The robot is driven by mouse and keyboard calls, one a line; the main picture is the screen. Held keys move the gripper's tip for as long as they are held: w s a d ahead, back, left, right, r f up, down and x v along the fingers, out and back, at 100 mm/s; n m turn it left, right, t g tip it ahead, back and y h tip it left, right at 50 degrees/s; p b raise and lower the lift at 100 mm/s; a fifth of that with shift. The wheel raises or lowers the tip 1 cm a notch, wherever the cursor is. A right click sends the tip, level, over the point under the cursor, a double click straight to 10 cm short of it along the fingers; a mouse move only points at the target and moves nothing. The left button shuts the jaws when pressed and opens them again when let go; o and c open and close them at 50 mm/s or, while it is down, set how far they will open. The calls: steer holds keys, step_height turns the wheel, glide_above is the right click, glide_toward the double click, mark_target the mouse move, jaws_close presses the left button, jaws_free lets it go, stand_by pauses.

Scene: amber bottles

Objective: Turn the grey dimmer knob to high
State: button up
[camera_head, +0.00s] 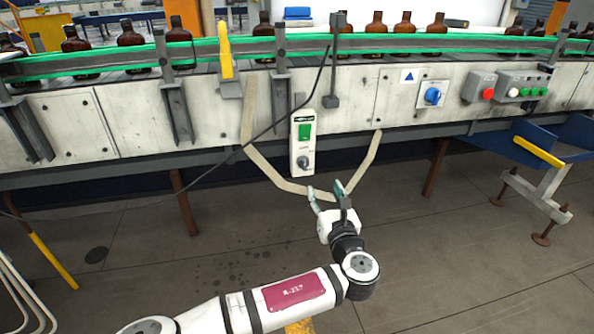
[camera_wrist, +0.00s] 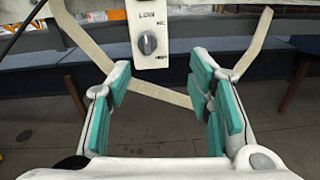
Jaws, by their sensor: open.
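The grey dimmer knob (camera_head: 303,162) is on the lower part of a white switch box (camera_head: 295,132) that hangs on the front of the conveyor. The knob also shows in the wrist view (camera_wrist: 148,43), with the word LOW printed above it and small marks to its right. Its pointer looks close to upright, but is too small to tell exactly. My gripper (camera_head: 327,192) is open and empty, below and slightly right of the knob, apart from it. In the wrist view its teal-padded fingers (camera_wrist: 158,92) stand wide apart, with the knob beyond them.
A green switch (camera_head: 305,131) sits above the knob. A pale strap (camera_head: 264,166) loops below the box, and a dark cable (camera_head: 262,132) runs up past it. A blue knob (camera_head: 432,96) and a button box (camera_head: 521,87) are at right. Amber bottles (camera_head: 131,36) stand on the conveyor.

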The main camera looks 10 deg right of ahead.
mark_target(305, 163)
steer(key=shift+n+y, duration=0.5)
steer(key=shift+n, duration=0.1)
steer(key=w+b, duration=0.3)
steer(key=w, duration=0.1)
steer(key=w+a+b, duration=0.1)
steer(key=w+b, duration=0.1)
steer(key=w, duration=0.3)
steer(key=w+b, duration=0.3)
steer(key=w, duration=0.2)
steer(key=shift+a+b, duration=0.3)
steer(key=shift+c, duration=0.2)
steer(key=c, duration=1)
